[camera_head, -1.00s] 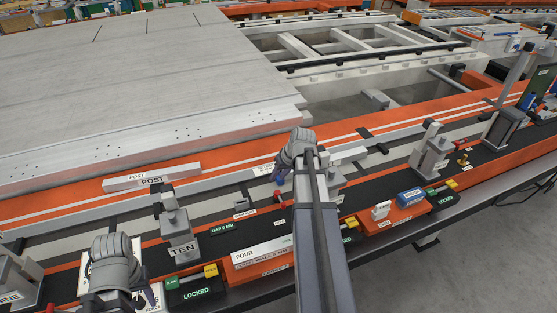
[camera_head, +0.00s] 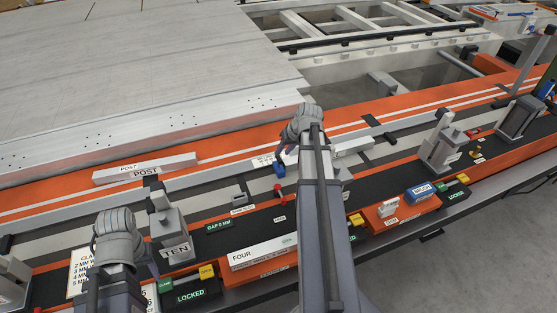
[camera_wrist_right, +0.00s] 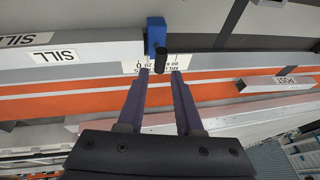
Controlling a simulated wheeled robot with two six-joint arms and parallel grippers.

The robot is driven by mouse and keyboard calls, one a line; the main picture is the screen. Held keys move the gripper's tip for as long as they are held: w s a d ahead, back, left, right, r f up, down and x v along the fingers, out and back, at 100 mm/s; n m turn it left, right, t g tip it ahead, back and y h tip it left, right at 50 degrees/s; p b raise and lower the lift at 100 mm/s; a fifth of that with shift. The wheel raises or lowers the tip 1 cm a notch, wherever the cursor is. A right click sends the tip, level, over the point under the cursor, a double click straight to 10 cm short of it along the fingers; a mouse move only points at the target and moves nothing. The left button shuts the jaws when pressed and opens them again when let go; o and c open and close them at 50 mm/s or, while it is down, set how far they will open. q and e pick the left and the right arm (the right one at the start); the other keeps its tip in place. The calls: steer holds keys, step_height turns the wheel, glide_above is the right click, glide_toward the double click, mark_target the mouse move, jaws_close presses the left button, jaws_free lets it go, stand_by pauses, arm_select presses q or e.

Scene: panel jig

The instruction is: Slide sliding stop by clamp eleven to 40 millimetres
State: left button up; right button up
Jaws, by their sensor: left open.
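The sliding stop is a blue block (camera_wrist_right: 156,37) with a black knob (camera_wrist_right: 160,62), on the rail in the right wrist view. It shows small and blue in the head view (camera_head: 279,168). A white millimetre scale (camera_wrist_right: 135,68) lies by it; its figures are too small and partly covered to read the setting surely. My right gripper (camera_wrist_right: 161,73) is open, its two fingertips either side of the knob's near end, with no visible grip. Clamp eleven is mostly hidden behind my right arm in the head view. My left gripper (camera_head: 148,262) is open and empty-looking near clamp ten (camera_head: 175,245).
A white post (camera_head: 145,169) lies on the orange rail at left. Along the front ledge are a white block marked four (camera_head: 262,251), a green locked plate (camera_head: 190,296) and a blue box (camera_head: 420,193). Another clamp (camera_head: 441,150) stands to the right.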

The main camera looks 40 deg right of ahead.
mark_target(279, 157)
arm_select(q)
step_height(279, 157, down, 6)
steer(key=b, duration=0.5)
steer(key=shift+r, duration=0.1)
arm_select(e)
steer(key=x, duration=0.6)
steer(key=shift+f, duration=0.2)
steer(key=shift+c, duration=0.2)
jaws_close()
